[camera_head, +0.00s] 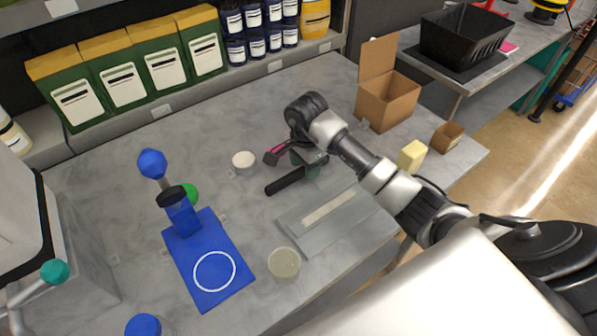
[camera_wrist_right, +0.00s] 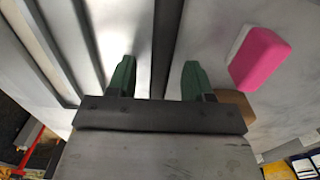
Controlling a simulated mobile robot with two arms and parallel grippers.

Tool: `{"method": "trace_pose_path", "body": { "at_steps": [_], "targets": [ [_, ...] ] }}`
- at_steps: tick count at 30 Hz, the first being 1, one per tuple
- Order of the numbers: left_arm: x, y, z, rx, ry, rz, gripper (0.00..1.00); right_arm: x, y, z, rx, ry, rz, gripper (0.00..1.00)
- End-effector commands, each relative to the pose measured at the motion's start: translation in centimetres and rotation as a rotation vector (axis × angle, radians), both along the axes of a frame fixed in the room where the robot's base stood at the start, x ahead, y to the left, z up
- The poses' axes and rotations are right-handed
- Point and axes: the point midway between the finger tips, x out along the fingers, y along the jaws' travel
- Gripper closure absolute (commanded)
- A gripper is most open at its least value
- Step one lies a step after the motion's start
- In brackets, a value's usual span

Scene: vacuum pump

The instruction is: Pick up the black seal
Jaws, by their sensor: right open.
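A blue pump part (camera_head: 184,219) stands on a blue base plate (camera_head: 206,280) at the left of the table. A black ring-like piece (camera_head: 171,195) shows at its top; I cannot tell for sure that it is the black seal. My left gripper is not in view.
A grey grooved plate (camera_head: 297,229) lies near the front edge. A round white piece (camera_head: 243,160), a beige round container (camera_head: 284,265), a cardboard box (camera_head: 386,101) and a yellow block (camera_head: 412,156) are around. A pink-and-white block (camera_wrist_right: 259,58) is beside the fingers. Shelves line the back.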

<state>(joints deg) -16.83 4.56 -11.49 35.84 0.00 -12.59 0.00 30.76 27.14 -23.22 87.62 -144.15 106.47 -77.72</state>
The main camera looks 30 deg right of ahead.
Motion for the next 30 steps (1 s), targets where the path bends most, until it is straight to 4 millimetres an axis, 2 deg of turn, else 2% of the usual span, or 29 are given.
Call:
{"method": "trace_pose_path", "body": {
  "at_steps": [2, 9, 12, 23, 26, 30],
  "targets": [
    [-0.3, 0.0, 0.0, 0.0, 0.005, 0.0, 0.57, 0.0, 0.0, 0.0, 0.0, 0.0, 0.0, 0.52],
    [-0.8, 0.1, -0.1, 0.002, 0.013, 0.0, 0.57, 0.0, 0.0, 0.0, 0.0, 0.0, 0.0, 0.89],
    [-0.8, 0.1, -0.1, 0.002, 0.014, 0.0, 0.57, 0.0, 0.0, 0.0, 0.0, 0.0, 0.0, 1.0],
    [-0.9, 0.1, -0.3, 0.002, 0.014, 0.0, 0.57, 0.1, 0.0, 0.6, 0.001, -0.002, -0.001, 1.0],
    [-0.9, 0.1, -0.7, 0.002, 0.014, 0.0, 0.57, 0.1, -0.1, 1.5, -0.001, -0.004, 0.001, 1.0],
    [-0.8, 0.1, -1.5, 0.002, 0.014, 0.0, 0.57, 0.2, -0.1, 3.7, -0.003, -0.007, 0.001, 1.0]
  ]
}}
